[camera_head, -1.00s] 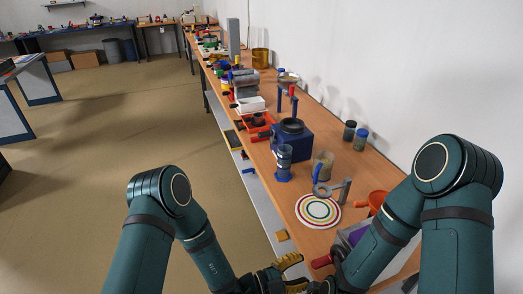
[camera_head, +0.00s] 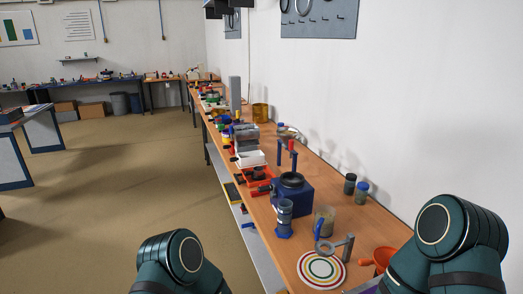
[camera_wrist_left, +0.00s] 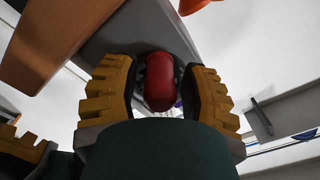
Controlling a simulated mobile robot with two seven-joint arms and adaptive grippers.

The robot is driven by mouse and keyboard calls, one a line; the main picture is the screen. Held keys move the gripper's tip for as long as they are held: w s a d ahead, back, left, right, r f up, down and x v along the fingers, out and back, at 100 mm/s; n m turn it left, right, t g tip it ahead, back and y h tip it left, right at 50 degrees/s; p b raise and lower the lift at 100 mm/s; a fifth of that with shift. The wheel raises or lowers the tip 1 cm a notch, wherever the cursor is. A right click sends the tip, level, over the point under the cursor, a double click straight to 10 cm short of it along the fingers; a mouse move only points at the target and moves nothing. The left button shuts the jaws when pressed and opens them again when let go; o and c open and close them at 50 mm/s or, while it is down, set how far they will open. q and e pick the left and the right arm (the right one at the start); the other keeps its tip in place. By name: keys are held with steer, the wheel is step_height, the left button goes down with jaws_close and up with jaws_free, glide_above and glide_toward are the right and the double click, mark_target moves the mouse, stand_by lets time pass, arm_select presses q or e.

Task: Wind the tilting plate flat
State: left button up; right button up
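In the left wrist view a rounded red knob (camera_wrist_left: 160,82) sits in front of a grey body (camera_wrist_left: 140,32). My left gripper (camera_wrist_left: 163,85) has its yellow, dark-padded fingers on either side of the knob, with narrow gaps showing. It looks open around the knob. Yellow ridged finger parts (camera_wrist_left: 22,147) at the lower left of that view seem to belong to my right gripper; its opening does not show. In the head view both grippers are below the picture. I cannot make out the tilting plate or its angle in either current view.
The long wooden bench (camera_head: 375,222) runs along the wall. It carries a ringed target disc (camera_head: 321,270), a blue machine (camera_head: 292,196), a blue-based cylinder (camera_head: 284,218), a clear jar (camera_head: 325,220), an orange funnel (camera_head: 382,258) and two small jars (camera_head: 355,187). Open floor lies left.

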arm_select(q)
jaws_close()
steer(key=shift+w+a+r+p, duration=0.1)
steer(key=shift+w+r+p, duration=0.15)
steer(key=shift+r+p, duration=0.25)
steer(key=shift+w+a+r+p, duration=0.1)
steer(key=shift+w+r+p, duration=0.2)
steer(key=shift+r, duration=0.25)
steer(key=shift+s, duration=0.1)
steer(key=shift+f, duration=0.1)
